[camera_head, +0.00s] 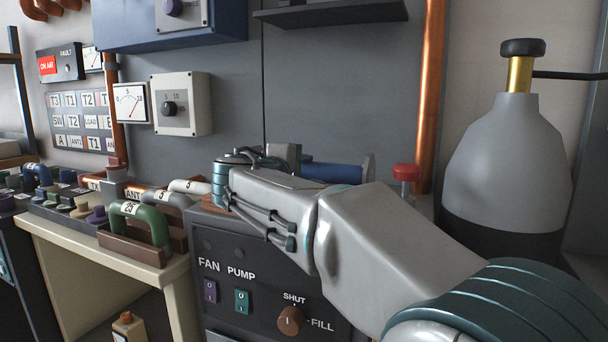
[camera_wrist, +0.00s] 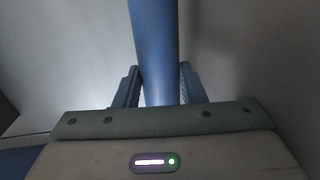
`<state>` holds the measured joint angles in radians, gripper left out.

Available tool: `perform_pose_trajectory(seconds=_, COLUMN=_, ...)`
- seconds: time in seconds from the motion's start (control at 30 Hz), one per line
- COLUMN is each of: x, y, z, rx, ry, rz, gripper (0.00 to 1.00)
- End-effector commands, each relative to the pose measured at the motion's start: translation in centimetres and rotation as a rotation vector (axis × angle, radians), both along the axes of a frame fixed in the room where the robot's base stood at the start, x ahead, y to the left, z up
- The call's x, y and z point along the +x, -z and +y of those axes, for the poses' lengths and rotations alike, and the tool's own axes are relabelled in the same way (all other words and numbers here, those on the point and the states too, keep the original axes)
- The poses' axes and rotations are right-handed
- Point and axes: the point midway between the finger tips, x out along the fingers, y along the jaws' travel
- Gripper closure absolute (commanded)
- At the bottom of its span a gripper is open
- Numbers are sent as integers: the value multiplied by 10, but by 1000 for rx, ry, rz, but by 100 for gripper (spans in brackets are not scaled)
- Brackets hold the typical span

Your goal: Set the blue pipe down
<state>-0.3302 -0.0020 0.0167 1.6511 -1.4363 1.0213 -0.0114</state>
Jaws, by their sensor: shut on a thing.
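The blue pipe (camera_head: 336,172) lies roughly level behind my forearm in the head view, above the fan and pump cabinet (camera_head: 262,284). Its right end shows a grey flange, and its left part is hidden by my wrist and gripper. In the wrist view the blue pipe (camera_wrist: 154,45) runs from the top edge down between my fingers. My gripper (camera_wrist: 157,88) is shut on it, one finger on each side. I cannot tell whether the pipe touches anything beneath it.
A grey gas cylinder (camera_head: 508,165) with a black knob stands at the right. A copper pipe (camera_head: 430,95) rises beside it, with a red-capped valve (camera_head: 405,172) near its foot. Green and grey handles, including a green one (camera_head: 140,225), crowd the bench (camera_head: 95,275) at the left.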

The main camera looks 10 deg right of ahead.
Motion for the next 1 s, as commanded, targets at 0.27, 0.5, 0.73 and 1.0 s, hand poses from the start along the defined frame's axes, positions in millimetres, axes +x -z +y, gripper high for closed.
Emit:
perform_pose_trajectory(seconds=0.27, x=0, y=5, z=0, rx=-1, ry=0, rz=-3, gripper=100)
perform_pose_trajectory(seconds=0.5, x=0, y=8, z=0, rx=-1, ry=1, rz=6, gripper=42)
perform_pose_trajectory(seconds=0.73, x=0, y=5, z=0, rx=0, ry=1, rz=9, gripper=42)
perform_pose_trajectory(seconds=1.0, x=-34, y=-8, z=28, rx=1, ry=-4, rz=3, gripper=42)
